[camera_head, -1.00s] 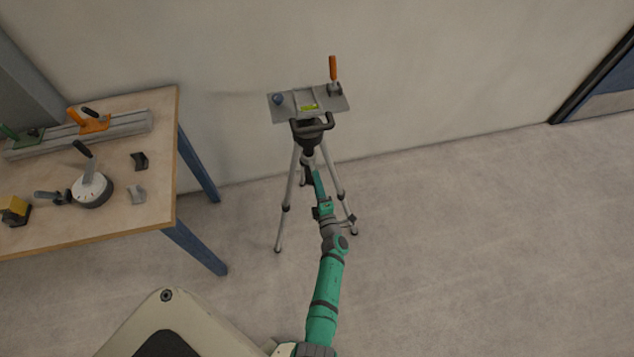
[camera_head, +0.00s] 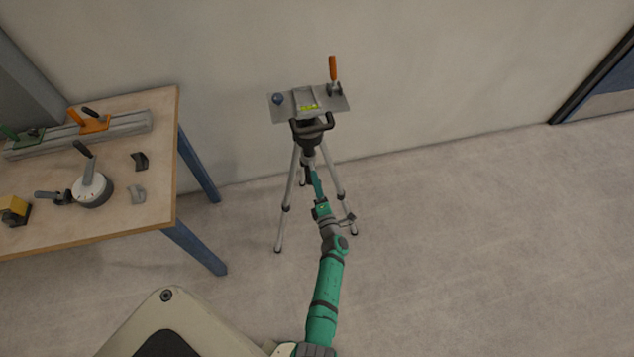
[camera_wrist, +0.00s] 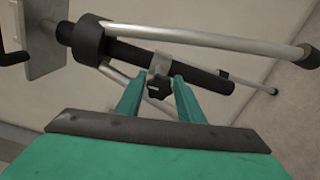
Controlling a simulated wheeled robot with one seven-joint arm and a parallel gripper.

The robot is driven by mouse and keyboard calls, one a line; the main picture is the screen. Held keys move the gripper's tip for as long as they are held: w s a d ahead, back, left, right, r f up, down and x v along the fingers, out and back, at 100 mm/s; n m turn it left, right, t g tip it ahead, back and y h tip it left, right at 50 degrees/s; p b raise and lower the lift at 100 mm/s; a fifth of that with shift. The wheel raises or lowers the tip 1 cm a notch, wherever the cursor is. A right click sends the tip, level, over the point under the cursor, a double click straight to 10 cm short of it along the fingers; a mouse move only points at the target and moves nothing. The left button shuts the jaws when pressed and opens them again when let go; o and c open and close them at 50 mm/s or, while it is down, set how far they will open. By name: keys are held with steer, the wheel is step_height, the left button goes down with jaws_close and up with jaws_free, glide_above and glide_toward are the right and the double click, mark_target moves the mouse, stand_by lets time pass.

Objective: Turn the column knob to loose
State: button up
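The tripod (camera_head: 308,143) stands on the floor by the wall. In the wrist view its dark column (camera_wrist: 205,85) runs across, with a light collar (camera_wrist: 161,66) around it. The small black column knob (camera_wrist: 158,88) sits by this collar, between the two green fingers of my gripper (camera_wrist: 159,80). The fingers are spread, with a gap on each side of the knob, and they look open. In the head view my gripper (camera_head: 311,172) reaches in among the tripod's legs, and the knob cannot be made out.
A tilted plate (camera_head: 286,114) with an orange-handled clamp (camera_head: 333,70) tops the tripod. Tripod legs (camera_head: 281,226) stand around my gripper. A workbench (camera_head: 120,220) with tools is at the left. The floor to the right is clear.

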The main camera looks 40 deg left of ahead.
steer(key=shift+o, duration=1.2)
steer(key=v, duration=1.1)
steer(key=s+d+r+m+t+h, duration=0.2)
steer(key=s+d+r+m+h, duration=0.5)
steer(key=s+d+r+m, duration=0.5)
steer(key=s+d+r+m+t+h, duration=0.1)
steer(key=s+d+r+m+h, duration=0.5)
steer(key=s+d+r+m, duration=0.6)
steer(key=s+d+m, duration=0.3)
steer(key=s+m, duration=0.2)
steer(key=m, duration=0.1)
steer(key=shift+s+d+t+h, duration=0.2)
steer(key=shift+d+t+h, duration=0.05)
steer(key=shift+t+h, duration=0.15)
